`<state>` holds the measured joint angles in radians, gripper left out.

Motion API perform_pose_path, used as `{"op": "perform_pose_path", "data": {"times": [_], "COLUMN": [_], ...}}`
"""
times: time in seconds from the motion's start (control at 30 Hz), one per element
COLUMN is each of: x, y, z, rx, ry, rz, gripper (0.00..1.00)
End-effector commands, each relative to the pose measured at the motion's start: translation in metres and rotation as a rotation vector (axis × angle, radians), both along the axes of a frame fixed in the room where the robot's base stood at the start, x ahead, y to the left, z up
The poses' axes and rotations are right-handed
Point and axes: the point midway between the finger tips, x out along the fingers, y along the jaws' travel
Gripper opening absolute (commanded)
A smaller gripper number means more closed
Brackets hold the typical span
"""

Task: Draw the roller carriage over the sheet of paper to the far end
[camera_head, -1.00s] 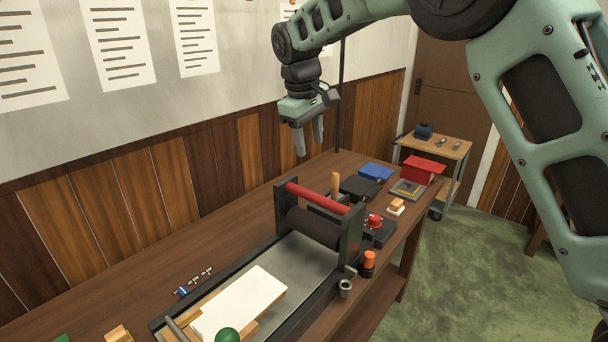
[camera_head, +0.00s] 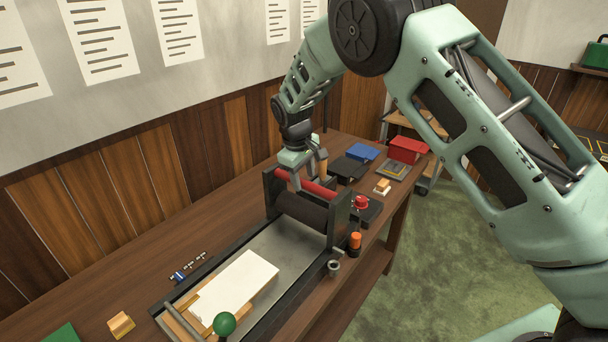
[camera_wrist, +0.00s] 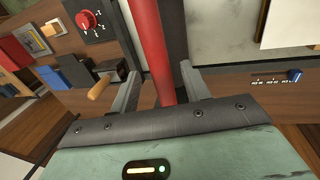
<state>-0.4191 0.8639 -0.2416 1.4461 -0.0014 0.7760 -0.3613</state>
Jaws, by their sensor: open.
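The roller carriage (camera_head: 308,216) stands across the far part of the press bed (camera_head: 283,247), with a dark roller below a red handle bar (camera_head: 320,188). The white sheet of paper (camera_head: 235,286) lies on the near part of the bed, apart from the carriage. My gripper (camera_head: 309,184) is at the red bar from above. In the wrist view the red bar (camera_wrist: 151,45) runs between the two open fingers of my gripper (camera_wrist: 160,88), with a gap visible on each side. The fingers are not closed on it.
A green knob (camera_head: 224,323) stands at the bed's near end. An orange-topped bottle (camera_head: 355,241) and a metal cup (camera_head: 334,267) stand by the bed's right edge. A wooden handle (camera_wrist: 98,88) is close beside one finger. A red box (camera_head: 406,149) sits at the table's far end.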

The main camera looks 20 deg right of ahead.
Motion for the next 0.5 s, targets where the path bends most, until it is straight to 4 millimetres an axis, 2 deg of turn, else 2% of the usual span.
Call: {"op": "perform_pose_path", "data": {"times": [0.2,0.47,0.5], "x": [0.002,0.002,0.002], "y": [-0.003,-0.003,-0.003], "z": [-0.014,-0.016,-0.015], "rx": [0.0,0.001,0.001], "ry": [0.0,-0.001,-0.001], "rz": [-0.001,-0.001,-0.001], "gripper": [0.47,0.47,0.41]}}
